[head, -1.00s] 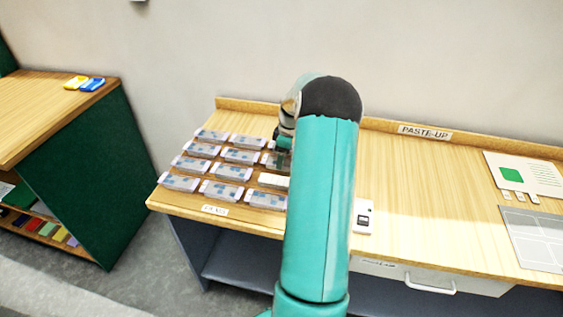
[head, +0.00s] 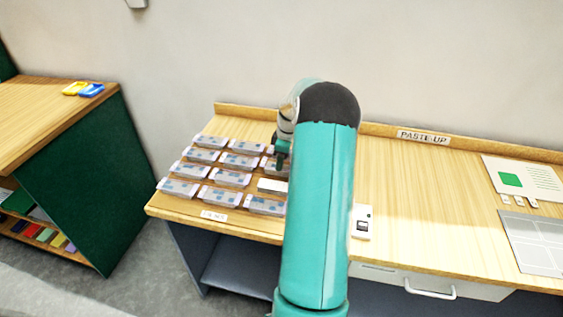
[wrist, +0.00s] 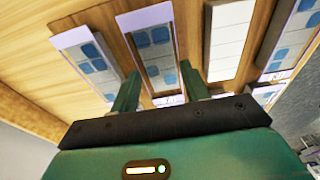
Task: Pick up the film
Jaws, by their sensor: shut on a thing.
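Flat film packs with blue squares on grey lie in a grid on the wooden table's left part. In the wrist view one film (wrist: 158,45) runs between the two green fingers of my gripper (wrist: 160,76). My gripper is shut on this film, at its near end. In the head view my gripper (head: 282,158) is low over the right column of packs, partly hidden by my arm. A plain white pack (head: 272,186) lies just in front of it, and in the wrist view this pack (wrist: 230,40) is right of the fingers.
Other film packs (head: 231,178) lie close on the left. A small white device (head: 363,222) lies right of my arm. A green-marked sheet (head: 520,180) and a grey panelled board (head: 538,243) lie at the right. The table's middle (head: 425,205) is clear.

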